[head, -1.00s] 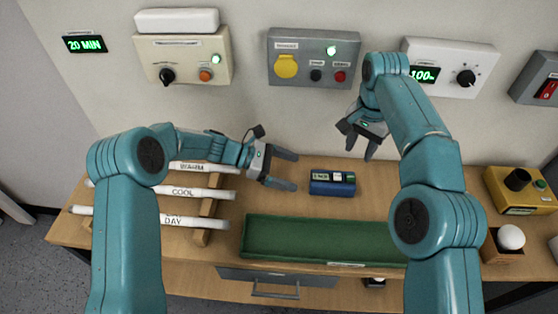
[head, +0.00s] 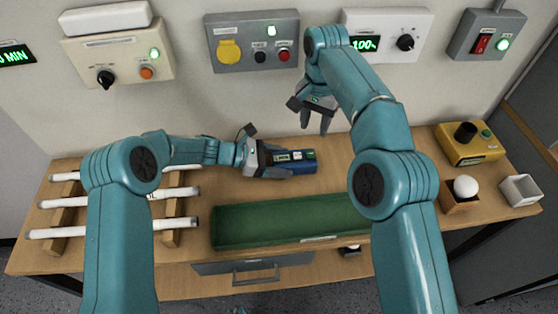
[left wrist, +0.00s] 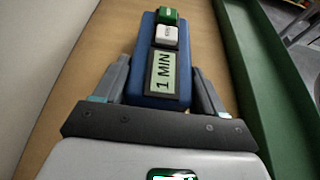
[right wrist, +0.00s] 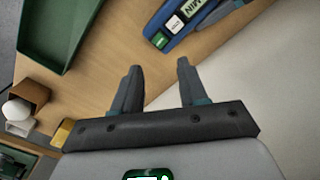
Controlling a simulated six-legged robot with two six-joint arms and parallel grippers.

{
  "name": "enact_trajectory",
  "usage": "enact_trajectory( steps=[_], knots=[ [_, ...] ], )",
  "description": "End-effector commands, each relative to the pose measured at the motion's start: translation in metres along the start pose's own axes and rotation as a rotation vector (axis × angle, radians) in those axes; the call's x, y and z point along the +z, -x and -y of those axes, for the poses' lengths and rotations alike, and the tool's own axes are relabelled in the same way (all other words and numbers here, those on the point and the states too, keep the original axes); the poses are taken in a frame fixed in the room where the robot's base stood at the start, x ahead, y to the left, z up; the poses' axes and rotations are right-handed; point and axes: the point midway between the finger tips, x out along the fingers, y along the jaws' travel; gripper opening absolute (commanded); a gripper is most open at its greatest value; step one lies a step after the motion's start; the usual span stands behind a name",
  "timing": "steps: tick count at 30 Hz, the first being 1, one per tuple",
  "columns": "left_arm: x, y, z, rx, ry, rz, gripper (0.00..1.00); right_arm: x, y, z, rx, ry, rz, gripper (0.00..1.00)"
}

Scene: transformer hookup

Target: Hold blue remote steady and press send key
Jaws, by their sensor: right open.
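The blue remote (head: 288,168) lies on the table behind the green tray. In the left wrist view, the remote (left wrist: 147,72) has a display reading "1 MIN", a white key (left wrist: 166,36) and a green key (left wrist: 168,14); their small labels are hard to read. My left gripper (head: 285,161) is shut on the remote, one finger along each long side at the display end. The keys are clear of the fingers. My right gripper (head: 317,120) is open and empty, above and right of the remote. The remote (right wrist: 185,24) also shows in the right wrist view, beyond its fingertips (right wrist: 160,64).
The green tray (head: 225,237) lies in front of the remote. White tubes (head: 70,233) rest on a wooden rack at the left. A yellow box (head: 465,152) and a white ball in a wooden holder (head: 460,205) stand at the right. Control boxes line the wall.

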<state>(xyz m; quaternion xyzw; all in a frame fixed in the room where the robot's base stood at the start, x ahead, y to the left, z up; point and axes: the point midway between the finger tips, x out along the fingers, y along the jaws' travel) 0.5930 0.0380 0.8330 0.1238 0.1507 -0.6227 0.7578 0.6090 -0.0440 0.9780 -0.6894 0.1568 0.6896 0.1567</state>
Motion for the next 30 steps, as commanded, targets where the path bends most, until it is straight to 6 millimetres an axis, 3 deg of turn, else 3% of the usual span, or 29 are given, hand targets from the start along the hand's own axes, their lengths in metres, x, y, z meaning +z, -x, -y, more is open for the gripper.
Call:
enact_trajectory(
  steps=[1, 2, 3, 7, 30],
  knots=[
    [0.0, 0.0002, -0.0001, 0.0, 0.0, 0.0, 0.44, 0.0, 0.0, 0.0, 0.0, 0.0, 0.0, 0.43],
    [0.0, 0.0002, -0.0001, 0.0, 0.0, 0.0, 0.34, 0.0, 0.0, 0.0, 0.0, 0.0, 0.0, 0.43],
    [0.0, 0.0002, -0.0001, 0.0, 0.0, 0.0, 0.34, 0.0, 0.0, 0.0, 0.0, 0.0, 0.0, 0.43],
    [0.0, 0.0003, -0.0001, 0.0, 0.0, 0.0, 0.34, 0.0, 0.0, 0.0, 0.0, 0.0, 0.0, 0.0],
    [0.0003, 0.0004, -0.0002, 0.0, 0.0, 0.001, 0.34, 0.0, 0.0, 0.0, 0.0, 0.0, 0.0, 0.0]
  ],
)
